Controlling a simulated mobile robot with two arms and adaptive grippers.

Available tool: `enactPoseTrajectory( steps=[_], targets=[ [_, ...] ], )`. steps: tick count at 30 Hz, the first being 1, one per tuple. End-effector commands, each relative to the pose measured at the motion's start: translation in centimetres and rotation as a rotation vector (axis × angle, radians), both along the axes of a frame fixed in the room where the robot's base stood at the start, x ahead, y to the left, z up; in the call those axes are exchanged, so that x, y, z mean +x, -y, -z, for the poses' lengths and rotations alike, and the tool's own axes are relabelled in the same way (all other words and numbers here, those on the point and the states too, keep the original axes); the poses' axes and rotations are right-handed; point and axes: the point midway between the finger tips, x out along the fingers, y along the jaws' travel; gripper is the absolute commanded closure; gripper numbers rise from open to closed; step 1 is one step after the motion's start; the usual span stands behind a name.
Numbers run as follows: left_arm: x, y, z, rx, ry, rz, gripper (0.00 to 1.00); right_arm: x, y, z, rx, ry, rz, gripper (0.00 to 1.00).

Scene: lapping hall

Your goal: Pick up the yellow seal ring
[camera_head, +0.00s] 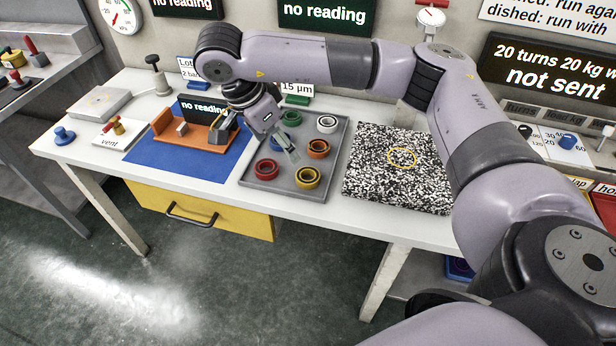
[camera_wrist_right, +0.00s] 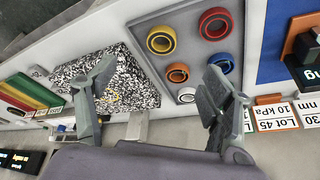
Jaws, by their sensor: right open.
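The yellow seal ring (camera_head: 307,178) sits at the front right corner of a grey tray on the table. It also shows in the right wrist view (camera_wrist_right: 161,40), near the tray's edge beside the red ring. My right gripper (camera_head: 287,150) is open and empty above the tray, up and left of the yellow ring in the head view. Its two fingers stand wide apart in the right wrist view (camera_wrist_right: 158,72), with the yellow ring beyond them and not between them. My left gripper is not in view.
The grey tray (camera_head: 243,180) also holds red (camera_head: 266,169), orange (camera_head: 318,150) and white (camera_head: 326,124) rings, among others. A speckled black-and-white slab (camera_head: 370,180) with a yellow circle lies to the right. A blue mat (camera_head: 150,158) with an orange fixture (camera_head: 195,133) lies to the left.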

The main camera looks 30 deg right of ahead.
Motion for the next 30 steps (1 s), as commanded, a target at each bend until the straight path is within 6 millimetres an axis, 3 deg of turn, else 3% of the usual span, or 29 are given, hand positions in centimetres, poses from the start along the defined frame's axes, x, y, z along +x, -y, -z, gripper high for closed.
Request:
enactPoseTrajectory(
  steps=[5,19,30],
  targets=[
    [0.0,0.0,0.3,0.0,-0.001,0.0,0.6,0.1,1.7,1.0,-0.041,-0.002,0.014,0.26],
    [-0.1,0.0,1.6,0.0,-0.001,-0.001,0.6,0.3,4.7,8.8,-0.036,-0.001,0.013,0.26],
    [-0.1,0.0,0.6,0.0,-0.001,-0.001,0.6,0.8,6.2,11.6,-0.038,-0.001,0.013,0.26]
  ],
)
